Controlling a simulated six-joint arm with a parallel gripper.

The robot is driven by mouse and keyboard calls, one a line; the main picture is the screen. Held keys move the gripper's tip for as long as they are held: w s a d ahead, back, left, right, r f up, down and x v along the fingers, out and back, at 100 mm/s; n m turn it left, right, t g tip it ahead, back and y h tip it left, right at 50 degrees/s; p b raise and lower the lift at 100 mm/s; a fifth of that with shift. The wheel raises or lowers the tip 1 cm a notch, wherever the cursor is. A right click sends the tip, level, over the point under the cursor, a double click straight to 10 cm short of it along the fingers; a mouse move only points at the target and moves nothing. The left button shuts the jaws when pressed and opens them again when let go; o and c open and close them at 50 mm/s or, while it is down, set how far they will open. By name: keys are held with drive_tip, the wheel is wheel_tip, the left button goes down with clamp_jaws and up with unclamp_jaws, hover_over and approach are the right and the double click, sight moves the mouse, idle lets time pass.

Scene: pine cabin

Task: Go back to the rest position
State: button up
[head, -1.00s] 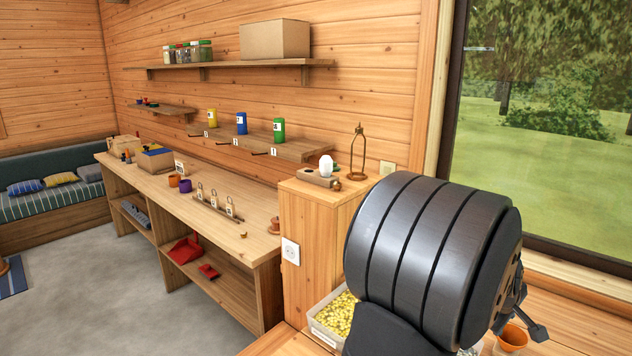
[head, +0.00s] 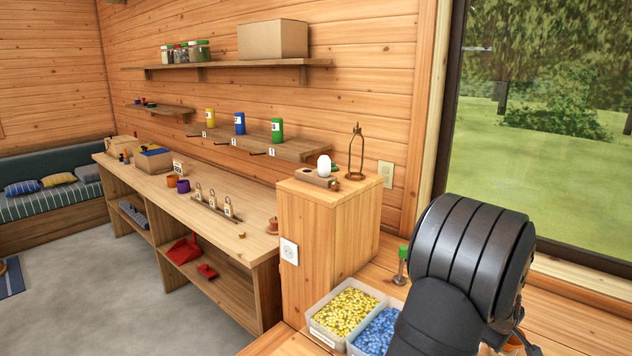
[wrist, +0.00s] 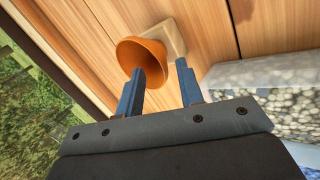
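My arm's dark, rounded link fills the right of the head view and hides most of my gripper there. In the wrist view my gripper (wrist: 160,72) shows two blue-grey fingers spread apart with nothing held between them. It is open. An orange cup-like thing (wrist: 137,52) lies beyond the left fingertip, beside a pale block (wrist: 170,38) on the wood. A bit of orange (head: 515,342) also shows behind my arm in the head view.
A bin of yellow pieces (head: 345,313) and a bin of blue pieces (head: 375,335) stand left of my arm. A green-topped item (head: 401,265) stands behind them. A wooden cabinet (head: 330,220) holds a white egg-shaped thing and a brass frame.

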drive_tip(key=x, duration=0.4)
drive_tip(key=shift+f, duration=0.1)
wheel_tip(320, 180, up, 3)
drive_tip(key=shift+f, duration=0.25)
drive_tip(key=shift+r, duration=0.3)
